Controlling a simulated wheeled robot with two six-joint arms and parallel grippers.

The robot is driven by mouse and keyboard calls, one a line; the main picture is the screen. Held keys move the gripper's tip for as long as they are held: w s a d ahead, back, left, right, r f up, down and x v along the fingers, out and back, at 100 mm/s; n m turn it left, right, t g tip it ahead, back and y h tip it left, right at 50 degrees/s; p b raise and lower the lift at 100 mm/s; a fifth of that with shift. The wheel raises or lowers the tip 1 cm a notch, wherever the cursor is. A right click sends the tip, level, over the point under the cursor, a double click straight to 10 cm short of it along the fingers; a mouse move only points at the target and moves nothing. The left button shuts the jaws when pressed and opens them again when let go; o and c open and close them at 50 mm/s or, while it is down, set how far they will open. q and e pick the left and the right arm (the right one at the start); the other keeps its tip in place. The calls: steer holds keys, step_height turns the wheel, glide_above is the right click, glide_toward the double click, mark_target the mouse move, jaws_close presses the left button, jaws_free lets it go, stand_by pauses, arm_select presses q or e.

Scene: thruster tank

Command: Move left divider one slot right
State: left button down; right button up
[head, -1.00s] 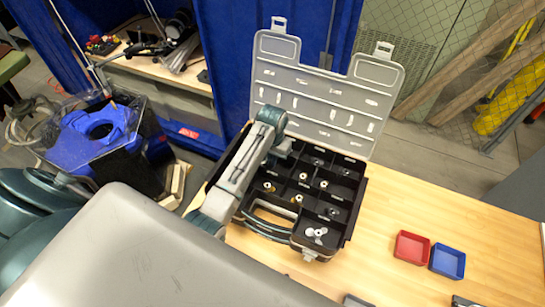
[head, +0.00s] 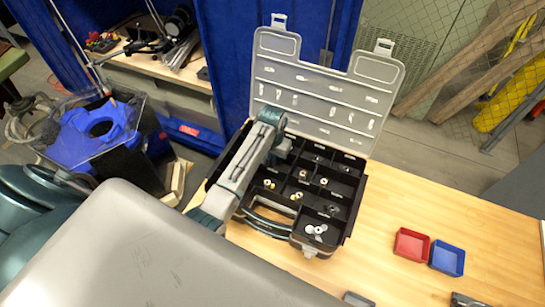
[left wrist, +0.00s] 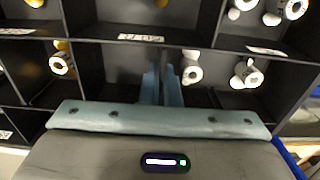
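The black organizer case (head: 349,236) stands open on the wooden table, its grey lid raised behind it. My left arm reaches over the left part of the case, and its gripper (head: 283,150) is down in the back rows, mostly hidden by the wrist. In the left wrist view the two blue-grey fingers (left wrist: 162,85) are close together inside a compartment row. A thin dark divider (left wrist: 162,62) shows between them, and they appear shut on it. Its lower part is hidden. My right gripper is out of view.
Compartments around the fingers hold small white and yellow fittings (left wrist: 62,64). A red bin (head: 411,244) and a blue bin (head: 447,260) stand right of the case, with bare table between.

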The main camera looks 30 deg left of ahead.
arm_select(q)
steer(key=c, duration=2.1)
jaws_free()
steer(key=o, duration=0.5)
step_height(320, 180, up, 8)
steer(key=b, duration=0.3)
steer(key=shift+r+p, duration=0.8)
steer(key=shift+r, duration=0.65)
steer(key=shift+f, duration=0.1)
